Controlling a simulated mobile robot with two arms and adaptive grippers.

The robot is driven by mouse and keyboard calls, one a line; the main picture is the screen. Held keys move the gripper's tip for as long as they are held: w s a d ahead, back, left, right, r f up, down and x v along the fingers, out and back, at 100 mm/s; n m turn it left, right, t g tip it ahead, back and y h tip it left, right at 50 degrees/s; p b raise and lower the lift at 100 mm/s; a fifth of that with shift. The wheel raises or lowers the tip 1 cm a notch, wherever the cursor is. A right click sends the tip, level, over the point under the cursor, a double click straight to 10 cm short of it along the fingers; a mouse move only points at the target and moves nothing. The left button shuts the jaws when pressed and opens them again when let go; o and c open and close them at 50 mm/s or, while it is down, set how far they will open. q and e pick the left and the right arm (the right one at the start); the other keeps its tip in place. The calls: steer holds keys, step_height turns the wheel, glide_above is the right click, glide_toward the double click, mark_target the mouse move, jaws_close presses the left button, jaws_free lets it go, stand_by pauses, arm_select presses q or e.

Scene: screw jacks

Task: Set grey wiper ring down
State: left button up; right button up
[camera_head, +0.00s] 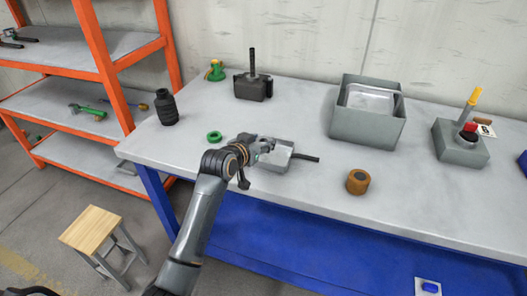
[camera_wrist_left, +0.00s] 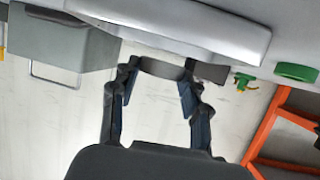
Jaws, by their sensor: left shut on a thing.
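My left gripper (camera_head: 262,148) is low over the workbench (camera_head: 310,190), beside a light grey block with a dark rod (camera_head: 278,158). In the left wrist view, the two fingers (camera_wrist_left: 158,80) are shut on the grey wiper ring (camera_wrist_left: 162,69), a dark grey band held between the fingertips. The ring cannot be made out in the head view, where the gripper covers that spot. Whether the ring touches anything below it cannot be told. A large pale grey body (camera_wrist_left: 190,25) is close to the ring in the wrist view. My right gripper is not in view.
A green ring (camera_head: 214,137) lies left of the gripper. A black bellows-like part (camera_head: 166,107), a dark block with a rod (camera_head: 252,88) and a grey bin (camera_head: 367,128) stand farther back. An orange-brown cylinder (camera_head: 358,182) is at right. Bench between it and the bin is clear.

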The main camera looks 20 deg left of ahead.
mark_target(264, 158)
arm_select(q)
steer(key=shift+w+d+f, duration=0.15)
steer(key=shift+f, duration=0.1)
steer(key=shift+w+d+f, duration=0.15)
steer(key=shift+f, duration=1.8)
steer(key=o, duration=0.9)
steer(key=shift+o, duration=0.2)
steer(key=shift+r, duration=0.25)
steer(key=v, duration=1.2)
steer(key=shift+d+f, duration=0.1)
steer(key=shift+f, duration=0.05)
